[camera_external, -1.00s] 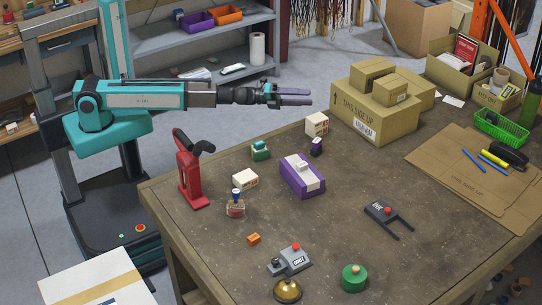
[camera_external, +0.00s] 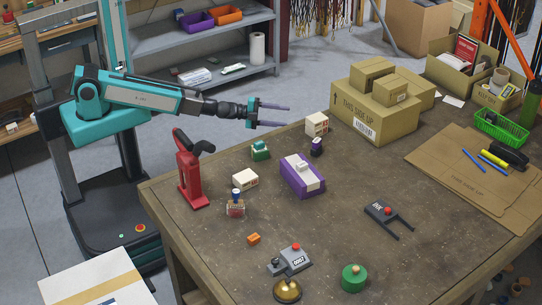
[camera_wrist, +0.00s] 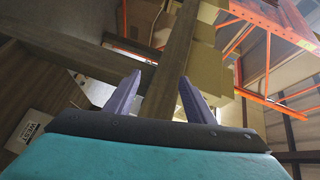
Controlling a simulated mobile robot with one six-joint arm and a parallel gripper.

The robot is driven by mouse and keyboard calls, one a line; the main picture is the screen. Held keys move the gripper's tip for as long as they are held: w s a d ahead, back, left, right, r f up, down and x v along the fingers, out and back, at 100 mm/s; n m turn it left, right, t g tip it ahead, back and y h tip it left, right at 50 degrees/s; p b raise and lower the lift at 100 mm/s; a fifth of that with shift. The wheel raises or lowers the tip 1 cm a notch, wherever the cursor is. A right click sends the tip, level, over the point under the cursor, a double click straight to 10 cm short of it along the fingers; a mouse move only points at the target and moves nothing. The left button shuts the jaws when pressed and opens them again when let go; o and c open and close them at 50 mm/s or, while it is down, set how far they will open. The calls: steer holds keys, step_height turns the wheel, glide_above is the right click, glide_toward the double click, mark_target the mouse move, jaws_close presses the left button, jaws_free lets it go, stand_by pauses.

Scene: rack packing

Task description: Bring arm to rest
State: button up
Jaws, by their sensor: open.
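My gripper (camera_external: 272,115) is open and empty in the external view. It hangs in the air above the table's far left edge, with its fingers pointing right. My teal and grey arm reaches right from its column and slopes slightly down. In the wrist view, the two purple-grey fingers of my gripper (camera_wrist: 158,97) stand apart with nothing between them.
The table (camera_external: 330,230) carries a red tool (camera_external: 188,175), a purple and white box (camera_external: 302,177), small white boxes, a grey fork-shaped piece (camera_external: 388,217) and a green round piece (camera_external: 354,278). Cardboard boxes (camera_external: 372,110) stand at the back. A shelf (camera_external: 200,45) stands behind my arm.

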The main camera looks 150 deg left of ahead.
steer(key=w+d+f+n+g+h, duration=0.1)
steer(key=w+d+f+g+h, duration=0.3)
steer(key=d+f, duration=0.6)
steer(key=w+d+f+n+h, duration=0.15)
steer(key=w+d+f, duration=0.45)
steer(key=d, duration=0.7)
steer(key=w+d+f+n+g+h, duration=0.1)
steer(key=w+d+f+n+h, duration=0.2)
steer(key=d+f, duration=0.75)
steer(key=s+d+f+g+h, duration=0.2)
steer(key=d+f+g, duration=0.15)
steer(key=d, duration=0.95)
steer(key=s+d+f+g+h, duration=0.1)
steer(key=s+d+g, duration=0.2)
steer(key=s+d, duration=0.5)
steer(key=s+d+f+g+h, duration=0.2)
steer(key=s+d, duration=0.7)
steer(key=d, duration=0.7)
steer(key=shift+d+m+g, duration=0.3)
steer(key=shift+m+g, duration=0.05)
steer(key=shift+g, duration=0.4)
steer(key=shift+s+f, duration=0.1)
